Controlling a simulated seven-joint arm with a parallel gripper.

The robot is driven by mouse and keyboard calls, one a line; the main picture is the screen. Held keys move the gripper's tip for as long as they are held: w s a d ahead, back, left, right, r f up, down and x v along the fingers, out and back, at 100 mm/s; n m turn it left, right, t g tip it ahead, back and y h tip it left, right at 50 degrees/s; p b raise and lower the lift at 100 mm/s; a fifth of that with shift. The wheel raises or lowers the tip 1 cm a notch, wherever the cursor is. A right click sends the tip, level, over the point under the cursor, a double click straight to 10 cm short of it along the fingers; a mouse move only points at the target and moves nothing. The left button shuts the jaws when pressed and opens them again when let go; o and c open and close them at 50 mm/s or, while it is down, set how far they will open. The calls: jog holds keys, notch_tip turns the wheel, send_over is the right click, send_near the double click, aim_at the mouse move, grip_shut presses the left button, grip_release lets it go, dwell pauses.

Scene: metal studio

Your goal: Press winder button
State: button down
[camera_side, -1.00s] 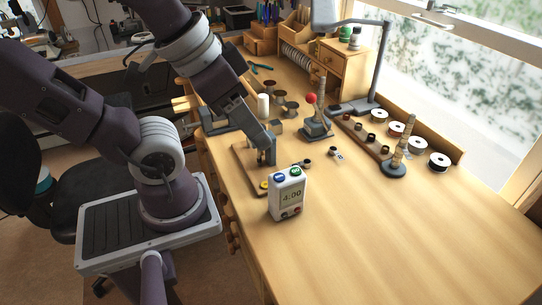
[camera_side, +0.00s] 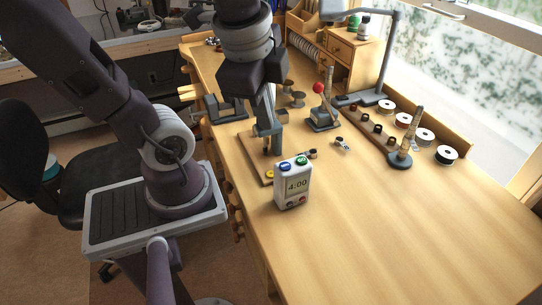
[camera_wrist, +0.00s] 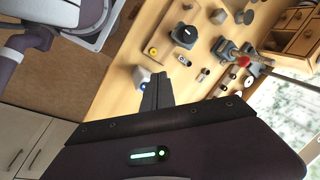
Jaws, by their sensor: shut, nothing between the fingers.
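A winder stands on a wooden board (camera_side: 253,163) at the bench's near left edge. A grey upright post (camera_side: 277,146) rises from it, and a yellow button (camera_side: 270,174) sits at the board's front end. In the wrist view the yellow button (camera_wrist: 153,50) is clear, with the round black-topped winder part (camera_wrist: 185,36) to its right. My gripper (camera_side: 267,128) is shut and empty, pointing down over the winder and partly overlapping it in the side view. In the wrist view its fingertips (camera_wrist: 159,76) show below the button. I cannot tell whether they touch anything.
A white timer (camera_side: 293,184) reading 4:00, with blue and green top buttons, stands beside the board's front end. A red-knobbed lever device (camera_side: 321,115), spool rack (camera_side: 372,128) and lamp (camera_side: 385,60) stand farther right. The front right bench top is clear.

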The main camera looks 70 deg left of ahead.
aim_at(270, 173)
jog(key=w+a+m+g+h, duration=0.1)
jog(key=w+m+g, duration=0.2)
jog(key=m, duration=1)
jog(key=w+a+f+m+g+h, duration=0.1)
jog(key=w+a+m+g, duration=0.1)
jog(key=m, duration=1.2)
jog(key=shift+w+a+m+g, duration=0.3)
jog(key=shift+w+g, duration=0.1)
jog(key=shift+g, duration=0.1)
jog(key=x, duration=0.8)
jog(key=w+x, duration=0.1)
jog(key=x, duration=0.4)
jog(key=shift+d+f, duration=0.1)
jog(key=shift+f, duration=0.5)
